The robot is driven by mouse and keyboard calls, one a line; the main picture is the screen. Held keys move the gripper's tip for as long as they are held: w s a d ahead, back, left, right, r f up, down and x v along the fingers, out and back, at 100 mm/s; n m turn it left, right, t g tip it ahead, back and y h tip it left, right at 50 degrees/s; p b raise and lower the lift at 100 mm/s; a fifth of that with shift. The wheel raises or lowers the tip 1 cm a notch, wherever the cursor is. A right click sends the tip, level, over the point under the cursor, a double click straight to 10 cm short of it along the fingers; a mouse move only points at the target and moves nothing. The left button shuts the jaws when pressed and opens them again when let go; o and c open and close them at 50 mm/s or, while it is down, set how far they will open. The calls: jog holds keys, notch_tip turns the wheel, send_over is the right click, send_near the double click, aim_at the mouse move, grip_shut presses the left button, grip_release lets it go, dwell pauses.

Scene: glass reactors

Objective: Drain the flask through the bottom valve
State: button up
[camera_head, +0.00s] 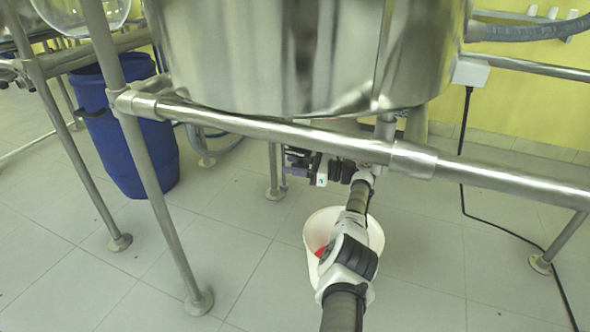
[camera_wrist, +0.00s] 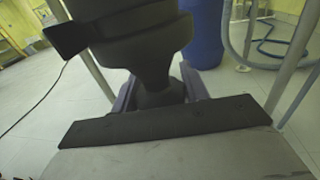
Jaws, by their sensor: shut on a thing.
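The flask itself is not clearly seen; a large steel vessel (camera_head: 290,50) fills the top of the head view, and its underside is partly hidden by the frame rail. My gripper (camera_head: 297,166) is below the rail, reached in from the right. In the wrist view, my gripper (camera_wrist: 157,92) has its purple fingers on both sides of the narrow lower part of a dark grey valve piece (camera_wrist: 135,50). It is shut on this piece. A white bucket (camera_head: 312,228) stands on the floor below, partly hidden by my arm. Some red shows inside it; I see no clear stream.
A steel frame rail (camera_head: 270,133) crosses above my arm, with legs (camera_head: 165,215) on the left. A blue barrel (camera_head: 125,140) stands at the left, also in the wrist view (camera_wrist: 203,35). A black cable (camera_head: 500,222) runs down at the right.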

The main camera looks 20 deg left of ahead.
jog(key=shift+a, duration=0.15)
jog(key=o, duration=1)
